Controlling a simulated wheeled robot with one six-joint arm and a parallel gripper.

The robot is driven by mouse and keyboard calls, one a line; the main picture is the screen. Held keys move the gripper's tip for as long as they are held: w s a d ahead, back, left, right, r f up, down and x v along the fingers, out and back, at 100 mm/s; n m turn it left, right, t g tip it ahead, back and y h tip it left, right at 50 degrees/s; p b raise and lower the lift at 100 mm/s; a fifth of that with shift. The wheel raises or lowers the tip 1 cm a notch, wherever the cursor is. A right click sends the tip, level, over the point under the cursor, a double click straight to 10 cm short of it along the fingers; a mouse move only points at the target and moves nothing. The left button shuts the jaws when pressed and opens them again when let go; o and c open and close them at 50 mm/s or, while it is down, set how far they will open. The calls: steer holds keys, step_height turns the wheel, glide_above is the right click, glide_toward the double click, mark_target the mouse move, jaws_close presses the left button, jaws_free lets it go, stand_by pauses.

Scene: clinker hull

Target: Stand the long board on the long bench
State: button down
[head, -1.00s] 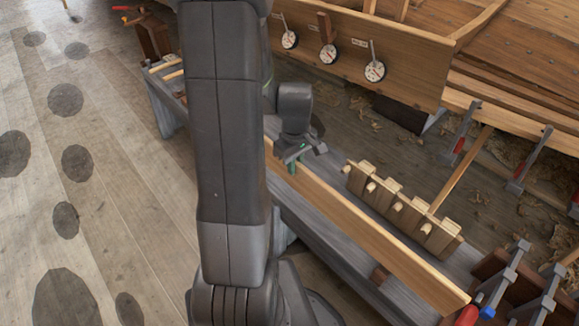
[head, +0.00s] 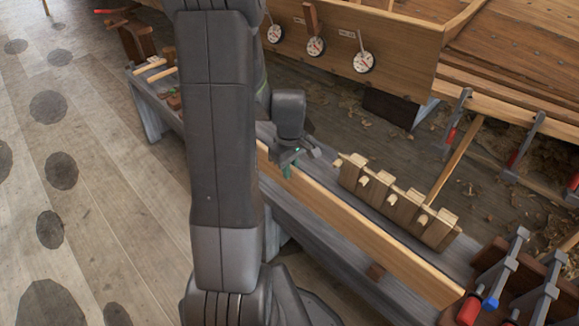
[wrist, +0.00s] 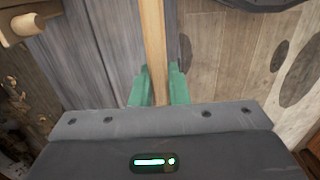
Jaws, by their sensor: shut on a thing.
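The long board (head: 365,237) is a pale plank standing on its edge along the front side of the long grey bench (head: 330,255). My gripper (head: 287,168) is shut on the board's upper edge, near its far visible part. In the wrist view, the green fingers (wrist: 159,88) press on both sides of the board (wrist: 153,45), with grey bench planks (wrist: 95,50) to the left and the floor to the right. My arm hides the board's far end in the head view. I cannot tell whether its lower edge touches the bench.
A wooden rack with pegs (head: 398,200) stands on the bench behind the board. Clamps (head: 500,270) stand at the bench's near right end. Small tools lie at its far left end (head: 160,75). The hull (head: 400,50) rises behind; open floor (head: 100,150) is left.

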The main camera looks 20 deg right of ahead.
steer(key=shift+d+f+b, duration=0.1)
steer(key=shift+f+b, duration=1.3)
steer(key=shift+f, duration=0.75)
steer(key=shift+f, duration=0.25)
steer(key=c, duration=1.3)
jaws_free()
step_height(320, 180, up, 14)
steer(key=p, duration=0.3)
steer(key=shift+p, duration=0.35)
steer(key=shift+f, duration=0.1)
step_height(320, 180, down, 14)
steer(key=b, duration=0.4)
steer(key=shift+r, duration=0.3)
